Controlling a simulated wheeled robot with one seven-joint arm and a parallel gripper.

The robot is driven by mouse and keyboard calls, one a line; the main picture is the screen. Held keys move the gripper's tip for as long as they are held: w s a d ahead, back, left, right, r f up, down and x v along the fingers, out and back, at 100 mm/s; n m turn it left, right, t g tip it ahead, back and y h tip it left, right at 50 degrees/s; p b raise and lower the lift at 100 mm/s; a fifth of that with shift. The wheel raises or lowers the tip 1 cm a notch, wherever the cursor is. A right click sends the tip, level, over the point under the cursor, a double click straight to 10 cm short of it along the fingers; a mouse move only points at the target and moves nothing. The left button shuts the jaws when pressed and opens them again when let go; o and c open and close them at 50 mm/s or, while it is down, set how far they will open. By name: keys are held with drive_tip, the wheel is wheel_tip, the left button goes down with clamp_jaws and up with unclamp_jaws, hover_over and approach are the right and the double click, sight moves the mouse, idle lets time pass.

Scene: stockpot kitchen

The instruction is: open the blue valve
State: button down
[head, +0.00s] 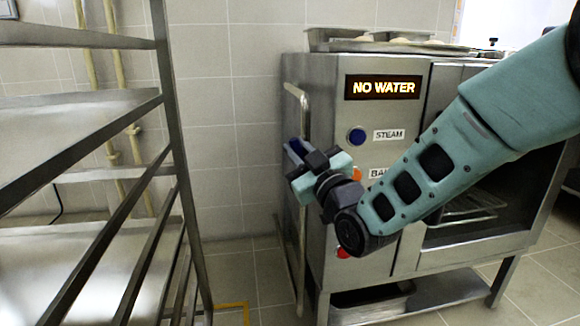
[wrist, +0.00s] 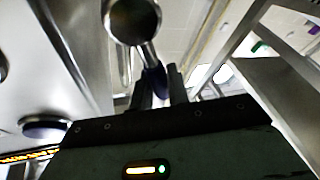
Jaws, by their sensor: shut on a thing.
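The blue valve's handle (head: 297,147) shows as a small dark blue piece at the left side of the steel oven. My gripper (head: 303,158) is around it there. In the wrist view the blue handle (wrist: 156,82) lies between the two dark fingers of my gripper (wrist: 161,80), which are shut on it. A round steel fitting (wrist: 132,18) with a short stem sits just beyond the handle. My fingers hide much of the handle, so its exact turn is hard to tell.
The oven (head: 335,130) carries a lit display (head: 382,87) reading "NO WATER". A blue button (head: 357,136) sits beside a STEAM label. A pale vertical pipe (head: 302,230) runs along the oven's left side. A steel rack (head: 170,110) stands at left, with floor between.

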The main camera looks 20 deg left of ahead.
drive_tip(key=shift+w+d+r+m+t+h+b, duration=0.1)
drive_tip(key=shift+w+d+m+t+h+b, duration=0.25)
drive_tip(key=shift+m, duration=0.7)
drive_tip(key=shift+w+d+r+m+t+h+b, duration=0.15)
drive_tip(key=shift+d+m+t+b, duration=0.4)
drive_tip(key=shift+m, duration=0.55)
drive_tip(key=shift+w+d+f+m+t+h+b, duration=0.15)
drive_tip(key=shift+d+m+t+h+b, duration=0.25)
drive_tip(key=shift+m, duration=0.65)
drive_tip(key=shift+d+r, duration=0.1)
drive_tip(key=shift+d, duration=0.05)
drive_tip(key=c, duration=1.4)
unclamp_jaws()
drive_tip(key=shift+t, duration=0.3)
drive_tip(key=shift+o, duration=0.2)
drive_tip(key=shift+w, duration=0.1)
drive_tip(key=shift+r, duration=0.1)
